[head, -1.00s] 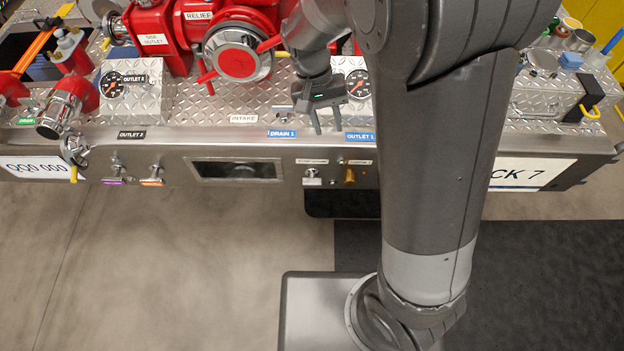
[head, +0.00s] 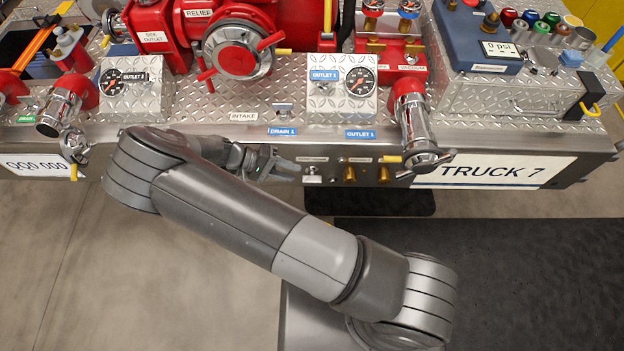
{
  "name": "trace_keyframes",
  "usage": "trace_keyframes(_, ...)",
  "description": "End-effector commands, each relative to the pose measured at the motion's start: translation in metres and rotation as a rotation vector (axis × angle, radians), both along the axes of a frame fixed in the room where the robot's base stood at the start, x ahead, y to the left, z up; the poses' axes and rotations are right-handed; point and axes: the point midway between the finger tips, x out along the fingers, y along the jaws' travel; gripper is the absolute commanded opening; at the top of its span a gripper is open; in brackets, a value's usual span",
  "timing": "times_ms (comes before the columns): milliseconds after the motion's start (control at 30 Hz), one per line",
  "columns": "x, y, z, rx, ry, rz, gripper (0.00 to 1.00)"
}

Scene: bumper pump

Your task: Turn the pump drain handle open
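A small metal handle (head: 312,176) sits on the bumper's front face under a white label (head: 312,159). The label's wording is too small to read surely, so I cannot confirm that this is the pump drain. The handle's turned position is also too small to tell. My gripper (head: 290,170) is in front of the bumper face, just left of this handle. Its fingers point right and look apart, with nothing seen between them. I cannot tell whether a fingertip touches the handle. My forearm covers the face further left.
Brass fittings (head: 350,174) stand right of the handle on the same face. A red and chrome outlet (head: 418,135) juts out further right. A DRAIN 1 label (head: 282,132) and a gauge box (head: 342,94) are above.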

Motion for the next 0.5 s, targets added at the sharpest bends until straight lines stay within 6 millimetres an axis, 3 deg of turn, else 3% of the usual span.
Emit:
trace_keyframes(200, -0.008, 0.013, -0.043, -0.186, -0.097, 0.13, 0.33)
trace_keyframes(500, -0.015, 0.027, -0.084, -0.377, -0.248, 0.312, 0.33)
